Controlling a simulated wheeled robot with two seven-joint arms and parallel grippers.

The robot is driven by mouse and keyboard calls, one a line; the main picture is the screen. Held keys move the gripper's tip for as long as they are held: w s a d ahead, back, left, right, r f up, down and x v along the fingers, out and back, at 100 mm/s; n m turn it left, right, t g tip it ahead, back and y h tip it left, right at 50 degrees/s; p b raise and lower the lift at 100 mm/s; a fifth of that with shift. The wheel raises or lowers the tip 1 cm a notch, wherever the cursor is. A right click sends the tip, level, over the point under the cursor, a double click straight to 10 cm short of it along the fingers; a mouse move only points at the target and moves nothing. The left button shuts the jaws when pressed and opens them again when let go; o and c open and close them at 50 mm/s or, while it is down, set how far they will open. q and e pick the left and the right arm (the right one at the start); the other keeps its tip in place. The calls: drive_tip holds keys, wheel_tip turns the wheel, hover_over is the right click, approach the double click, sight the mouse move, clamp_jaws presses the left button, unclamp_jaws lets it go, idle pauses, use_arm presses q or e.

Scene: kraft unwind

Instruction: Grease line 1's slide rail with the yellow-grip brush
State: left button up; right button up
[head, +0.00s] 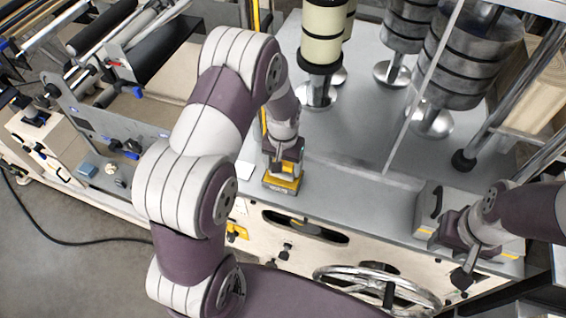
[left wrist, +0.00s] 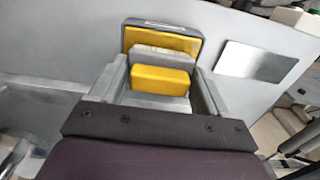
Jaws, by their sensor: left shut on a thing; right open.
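My left gripper (head: 283,172) is shut on the yellow-grip brush (head: 281,184), above the front edge of the grey machine deck. In the left wrist view the yellow grip (left wrist: 160,80) sits between the two fingers of the gripper (left wrist: 157,95). A wider grey and yellow part (left wrist: 163,40) shows just beyond the fingertips; I cannot tell whether it touches the deck. My right gripper (head: 463,262) is open, at the right end of the machine front. I cannot make out for certain which part is line 1's slide rail.
The grey deck (head: 345,165) is bare around the brush. Cream and black rollers (head: 322,35) and dark metal rollers (head: 465,60) stand behind. A handwheel (head: 345,275) juts out in front.

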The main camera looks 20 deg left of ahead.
use_arm(q)
drive_tip(key=shift+s, duration=0.15)
drive_tip(key=shift+f, duration=0.25)
drive_tip(key=shift+f+b, duration=0.3)
idle(1.1)
drive_tip(key=shift+r, duration=0.1)
wheel_tip(320, 180, up, 7)
drive_tip(key=p, duration=0.6)
idle(0.4)
